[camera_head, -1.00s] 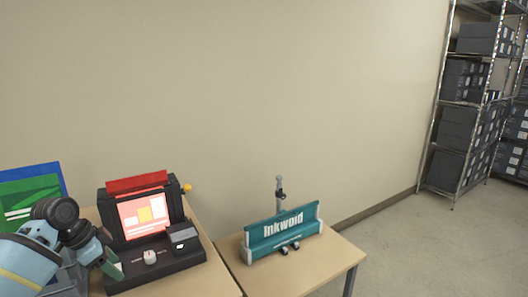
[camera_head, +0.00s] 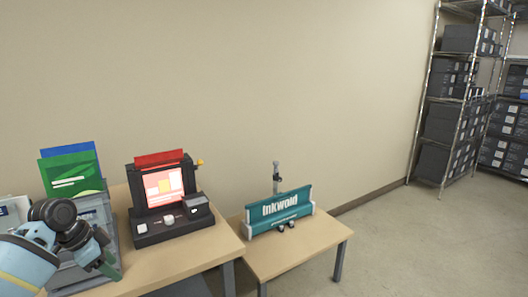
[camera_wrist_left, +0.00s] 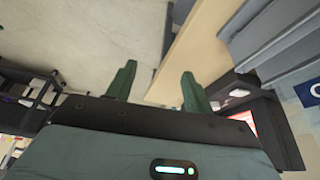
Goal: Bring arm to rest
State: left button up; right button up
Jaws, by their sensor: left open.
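My left arm comes in at the lower left of the head view, in front of a grey tray rack. My left gripper (camera_head: 108,268) is at the rack's front, partly hidden by its own wrist. In the left wrist view its two green fingers (camera_wrist_left: 157,88) stand apart with nothing between them. Floor and a table edge show beyond the fingers. My right gripper is not in view.
A black laminator (camera_head: 172,216) with a lit screen and red sheet stands on a wooden table (camera_head: 190,262). A teal Inkwoid device (camera_head: 280,213) is on a lower table (camera_head: 290,254). The grey rack (camera_head: 72,272) holds green and blue folders (camera_head: 70,172). Shelves (camera_head: 445,110) stand far right; floor between is clear.

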pick_arm(q)
jog(key=s+d+f+n+t, duration=0.1)
jog(key=s+d+f, duration=0.3)
jog(key=f, duration=0.4)
jog(key=s+d+f+n+t, duration=0.1)
jog(key=s+d+f, duration=0.2)
jog(key=f, duration=0.5)
jog(key=s+d+f+n+t, duration=0.1)
jog(key=s+d+f, duration=0.3)
jog(key=f, duration=0.5)
jog(key=s+d+f+n+t, duration=0.1)
jog(key=s+d+n, duration=0.1)
jog(key=s, duration=0.9)
jog(key=s+d+f+n+t+y, duration=0.1)
jog(key=s+d+f+n+t, duration=0.1)
jog(key=s, duration=1)
jog(key=shift+s+d+f+n+t, duration=0.3)
jog(key=shift+d+n, duration=0.2)
jog(key=shift+d, duration=0.7)
